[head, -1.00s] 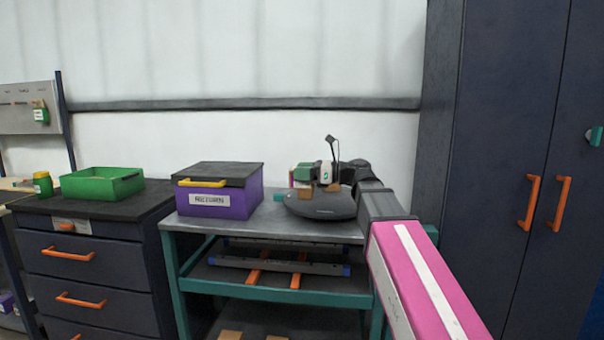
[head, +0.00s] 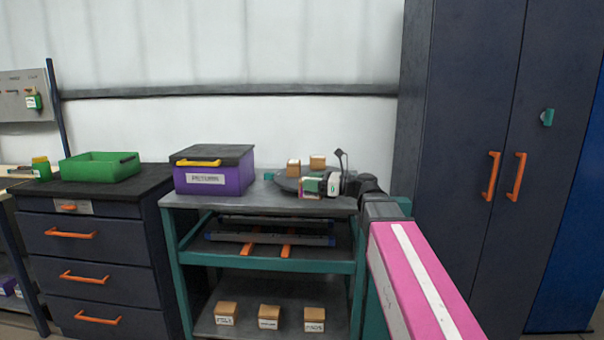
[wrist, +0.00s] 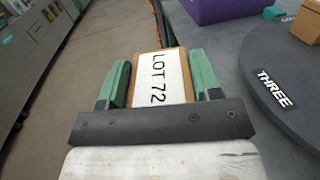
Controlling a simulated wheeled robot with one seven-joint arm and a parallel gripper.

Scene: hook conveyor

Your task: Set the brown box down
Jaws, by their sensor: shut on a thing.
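The brown box (wrist: 163,68) with a white "LOT 72" label is between the green fingers of my gripper (wrist: 160,82) in the wrist view. My gripper is shut on it. In the head view my gripper (head: 312,187) is in front of the dark round turntable (head: 285,184), near the front edge of the teal cart's top; the held box is mostly hidden there. In the wrist view, floor shows left of the box and the grey cart top (wrist: 215,60) to its right, so the box is held clear near the edge.
Two brown boxes (head: 293,168) (head: 317,162) stand on the turntable, marked "THREE" in the wrist view. A purple bin (head: 222,180) stands left. Rails (head: 270,238) lie on the middle shelf. Several labelled boxes (head: 269,316) stand on the bottom shelf, with gaps between. A tall cabinet (head: 470,130) stands right.

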